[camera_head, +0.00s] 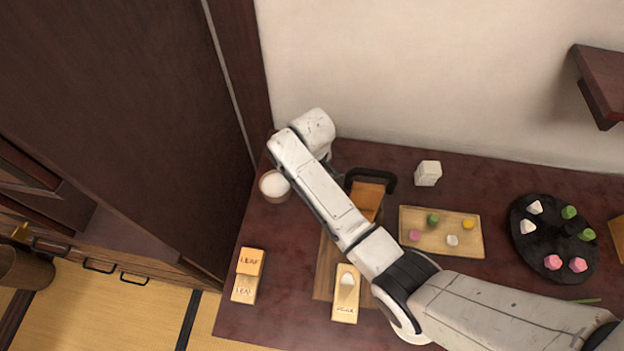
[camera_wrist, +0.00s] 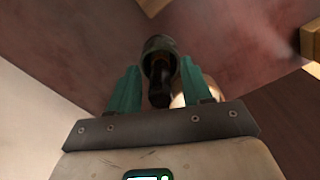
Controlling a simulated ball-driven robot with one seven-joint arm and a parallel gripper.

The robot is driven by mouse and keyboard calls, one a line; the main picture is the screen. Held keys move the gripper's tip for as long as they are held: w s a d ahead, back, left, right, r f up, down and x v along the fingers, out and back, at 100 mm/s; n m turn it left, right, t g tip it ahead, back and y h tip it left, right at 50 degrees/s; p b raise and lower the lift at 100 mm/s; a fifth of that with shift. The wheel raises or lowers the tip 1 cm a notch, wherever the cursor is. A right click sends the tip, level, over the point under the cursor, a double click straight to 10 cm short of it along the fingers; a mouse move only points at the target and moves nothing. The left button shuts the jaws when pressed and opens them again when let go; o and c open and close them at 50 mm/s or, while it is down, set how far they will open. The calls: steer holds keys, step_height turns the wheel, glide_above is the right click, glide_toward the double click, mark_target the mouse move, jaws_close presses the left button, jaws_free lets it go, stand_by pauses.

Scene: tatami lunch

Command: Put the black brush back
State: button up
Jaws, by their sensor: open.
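In the wrist view, my gripper (camera_wrist: 159,66) is open, with one teal finger on each side. A dark upright-looking piece, which looks like the black brush (camera_wrist: 160,92), shows between the fingers, with a dark greenish round end. I cannot tell whether the fingers touch it. In the head view the brush and my fingertips are hidden behind my arm, near the table's back left corner.
A bowl with white contents (camera_head: 275,184) stands at the table's left edge. Labelled blocks (camera_head: 249,262) lie at the front left. A wooden tray (camera_head: 471,247) with small sweets, a white block (camera_head: 428,173) and a black round plate (camera_head: 552,247) stand right of my arm.

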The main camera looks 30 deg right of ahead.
step_height(320, 180, up, 12)
steer(key=shift+r, duration=0.1)
stand_by(0.4)
